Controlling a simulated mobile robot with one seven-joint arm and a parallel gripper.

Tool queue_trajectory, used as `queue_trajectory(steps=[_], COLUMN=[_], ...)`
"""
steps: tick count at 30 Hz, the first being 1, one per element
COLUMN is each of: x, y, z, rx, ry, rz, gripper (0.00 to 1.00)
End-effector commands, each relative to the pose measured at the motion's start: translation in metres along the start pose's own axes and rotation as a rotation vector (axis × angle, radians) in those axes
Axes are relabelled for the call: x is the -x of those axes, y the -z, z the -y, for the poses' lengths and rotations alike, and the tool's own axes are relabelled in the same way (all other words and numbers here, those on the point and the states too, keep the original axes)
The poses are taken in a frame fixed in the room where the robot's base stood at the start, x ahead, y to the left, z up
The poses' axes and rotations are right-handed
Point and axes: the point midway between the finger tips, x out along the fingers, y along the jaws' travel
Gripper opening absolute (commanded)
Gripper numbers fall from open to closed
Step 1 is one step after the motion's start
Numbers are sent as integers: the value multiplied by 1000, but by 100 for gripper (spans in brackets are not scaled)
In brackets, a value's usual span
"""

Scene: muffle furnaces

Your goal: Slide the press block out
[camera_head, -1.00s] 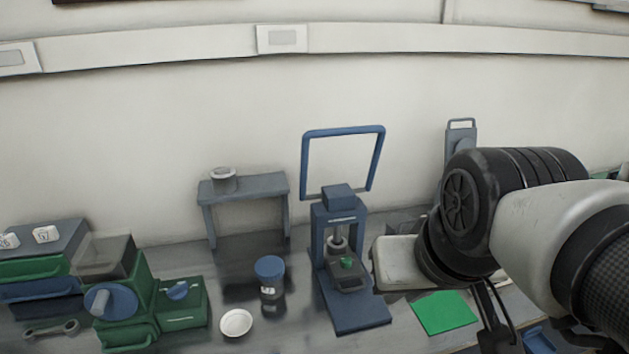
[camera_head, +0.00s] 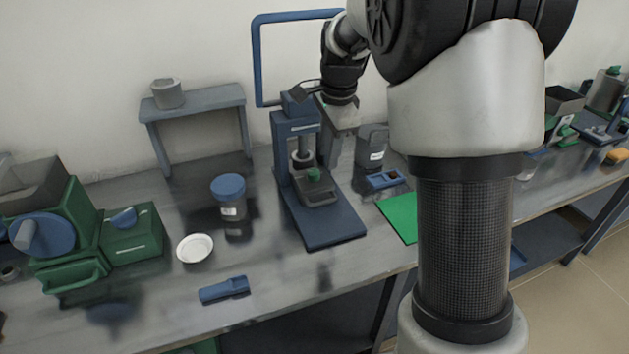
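The press (camera_head: 283,150) is a blue frame on a flat blue base plate (camera_head: 325,225) with a tall loop handle (camera_head: 257,62) behind it. The press block (camera_head: 320,197) is dark grey with a small green knob (camera_head: 314,174) on top. It sits on the base inside the frame, under the round grey ram (camera_head: 302,158). My gripper (camera_head: 335,160) hangs pointing down just right of the press frame, behind and above the block. It looks apart from the block. Its fingertips are small and hard to make out, so its opening cannot be told.
A blue-lidded jar (camera_head: 229,198) and a white dish (camera_head: 195,248) stand left of the press. A blue tool (camera_head: 224,289) lies near the front edge. A green mat (camera_head: 397,214) lies to the right, partly hidden by my arm. The bench in front of the base is clear.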

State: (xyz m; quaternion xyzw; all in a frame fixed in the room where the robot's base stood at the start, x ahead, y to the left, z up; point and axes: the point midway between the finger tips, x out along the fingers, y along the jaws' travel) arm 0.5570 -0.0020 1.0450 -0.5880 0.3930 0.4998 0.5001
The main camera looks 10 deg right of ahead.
Motion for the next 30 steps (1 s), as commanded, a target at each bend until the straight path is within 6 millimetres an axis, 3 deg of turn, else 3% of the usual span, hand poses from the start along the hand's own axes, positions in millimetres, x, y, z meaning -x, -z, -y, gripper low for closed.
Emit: queue_trajectory(steps=[5, 21, 30], x=[-22, -137, -169], y=[0, 0, 0], z=[-1, -2, -1], rx=[-3, -1, 0], ry=[-4, -4, -1], rz=[1, 2, 1], gripper=[29, 29, 29])
